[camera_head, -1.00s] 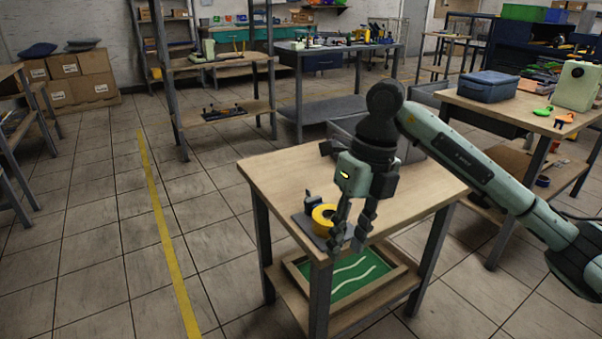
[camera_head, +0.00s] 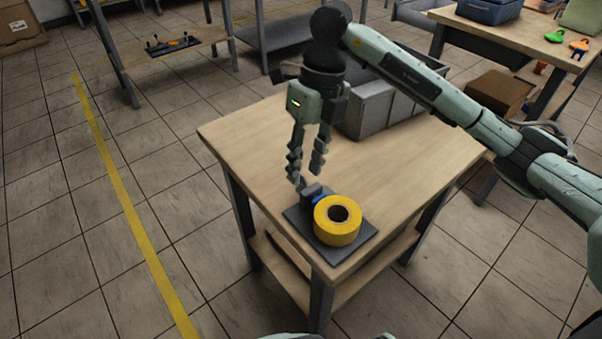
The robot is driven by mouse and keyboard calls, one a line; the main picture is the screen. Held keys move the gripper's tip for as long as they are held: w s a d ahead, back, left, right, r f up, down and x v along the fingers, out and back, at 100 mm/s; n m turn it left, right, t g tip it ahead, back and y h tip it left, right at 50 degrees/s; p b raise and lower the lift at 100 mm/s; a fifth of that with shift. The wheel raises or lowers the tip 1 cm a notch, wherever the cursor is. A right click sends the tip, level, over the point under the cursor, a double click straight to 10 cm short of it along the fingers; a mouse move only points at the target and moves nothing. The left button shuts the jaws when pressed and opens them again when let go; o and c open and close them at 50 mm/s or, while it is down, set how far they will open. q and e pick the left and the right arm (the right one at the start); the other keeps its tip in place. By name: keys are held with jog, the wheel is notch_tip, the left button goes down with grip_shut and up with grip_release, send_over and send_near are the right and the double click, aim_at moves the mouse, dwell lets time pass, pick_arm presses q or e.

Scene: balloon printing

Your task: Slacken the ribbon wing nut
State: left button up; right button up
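A yellow ribbon roll (camera_head: 337,222) with a dark core sits on a flat dark plate (camera_head: 352,249) at the near corner of the wooden table. A dark upright block (camera_head: 313,193) with a small blue part (camera_head: 319,204) stands on the plate just behind and left of the roll. I cannot make out a wing nut's shape there. My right gripper (camera_head: 308,178) points down over the block, its two fingers apart with nothing seen between them. Whether a fingertip touches the block is unclear. My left gripper is out of view.
The wooden table (camera_head: 400,155) is bare around the plate. Grey bins (camera_head: 368,107) stand behind my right gripper at its back edge. A lower shelf (camera_head: 285,285) lies under the top. A side table at the right holds a blue case (camera_head: 488,10) and coloured tools.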

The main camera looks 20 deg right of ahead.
aim_at(303, 175)
jog(key=shift+a+f, duration=0.15)
jog(key=shift+f, duration=0.85)
jog(key=shift+a+f, duration=0.15)
jog(key=shift+f, duration=0.8)
grip_shut()
